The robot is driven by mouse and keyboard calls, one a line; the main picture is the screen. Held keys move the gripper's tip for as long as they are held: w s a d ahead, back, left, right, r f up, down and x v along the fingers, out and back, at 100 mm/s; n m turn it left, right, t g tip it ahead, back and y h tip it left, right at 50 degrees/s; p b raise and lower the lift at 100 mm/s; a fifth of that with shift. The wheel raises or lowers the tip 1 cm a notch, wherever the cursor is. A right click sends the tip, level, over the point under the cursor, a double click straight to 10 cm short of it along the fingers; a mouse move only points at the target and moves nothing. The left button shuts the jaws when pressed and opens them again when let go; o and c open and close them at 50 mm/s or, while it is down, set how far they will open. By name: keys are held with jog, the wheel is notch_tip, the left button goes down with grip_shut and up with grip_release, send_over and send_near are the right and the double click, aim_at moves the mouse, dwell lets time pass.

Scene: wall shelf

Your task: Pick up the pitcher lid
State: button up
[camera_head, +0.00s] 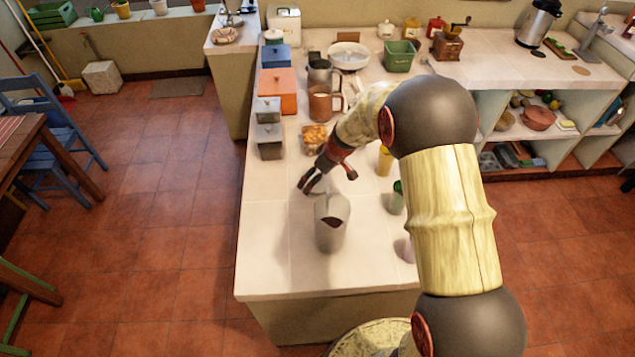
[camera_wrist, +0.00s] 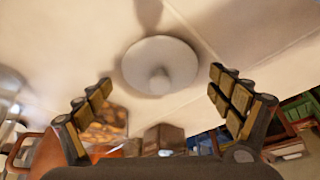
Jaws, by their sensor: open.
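The pitcher lid (camera_wrist: 160,57) is a pale grey round disc with a small knob. In the wrist view it lies on the light counter, ahead of and between the spread fingers of my gripper (camera_wrist: 160,77). The fingers are open, with nothing held between them. In the head view my gripper (camera_head: 328,181) is low over the counter, behind the pitcher (camera_head: 330,232). I cannot make out the lid clearly there. The pitcher is pale, stands upright with an open top and shows a dark inside.
A container of orange-brown food (camera_head: 315,136) and a brown mug (camera_head: 322,103) stand behind my gripper. A green-topped cup (camera_head: 397,197) stands to the right. The counter's front left (camera_head: 270,260) is clear.

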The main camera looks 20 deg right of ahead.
jog(key=c, duration=0.3)
jog(key=c, duration=0.8)
jog(key=shift+r, duration=0.1)
